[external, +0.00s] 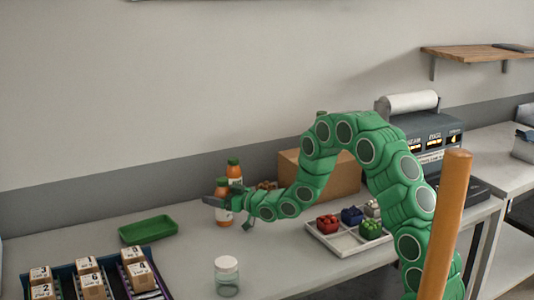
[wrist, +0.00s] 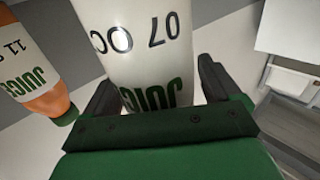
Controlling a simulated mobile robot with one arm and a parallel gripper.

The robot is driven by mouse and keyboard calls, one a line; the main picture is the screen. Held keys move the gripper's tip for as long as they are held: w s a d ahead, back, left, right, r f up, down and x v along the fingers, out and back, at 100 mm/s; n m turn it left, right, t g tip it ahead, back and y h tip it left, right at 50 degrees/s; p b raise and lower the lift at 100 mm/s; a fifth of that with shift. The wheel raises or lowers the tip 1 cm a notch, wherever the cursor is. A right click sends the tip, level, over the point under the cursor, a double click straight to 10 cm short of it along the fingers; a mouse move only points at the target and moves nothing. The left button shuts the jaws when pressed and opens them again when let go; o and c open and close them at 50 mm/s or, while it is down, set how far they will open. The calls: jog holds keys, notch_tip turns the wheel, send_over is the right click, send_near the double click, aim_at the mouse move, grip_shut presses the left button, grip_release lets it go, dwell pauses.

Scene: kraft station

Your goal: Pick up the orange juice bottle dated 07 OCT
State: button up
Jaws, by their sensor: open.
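The juice bottle dated 07 OCT (wrist: 140,45) fills the upper middle of the wrist view, its label inverted and the date cut at "07 OC". It stands between the two open fingers of my gripper (wrist: 160,98); contact with either finger cannot be told. In the external view my gripper (external: 222,197) is at the upper part of the nearer bottle (external: 224,216), partly hiding it. A second juice bottle (wrist: 30,70) with a green cap, its date starting "11", is at the left of the wrist view. It stands just behind in the external view (external: 234,171).
A cardboard box (external: 345,180) stands right of the bottles, behind my arm. A green tray (external: 148,230) lies to the left. A white divided tray (external: 345,240) with coloured items, a glass jar (external: 227,282) and a rack of numbered boxes (external: 110,270) are nearer.

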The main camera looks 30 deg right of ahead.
jog(key=c, duration=1.3)
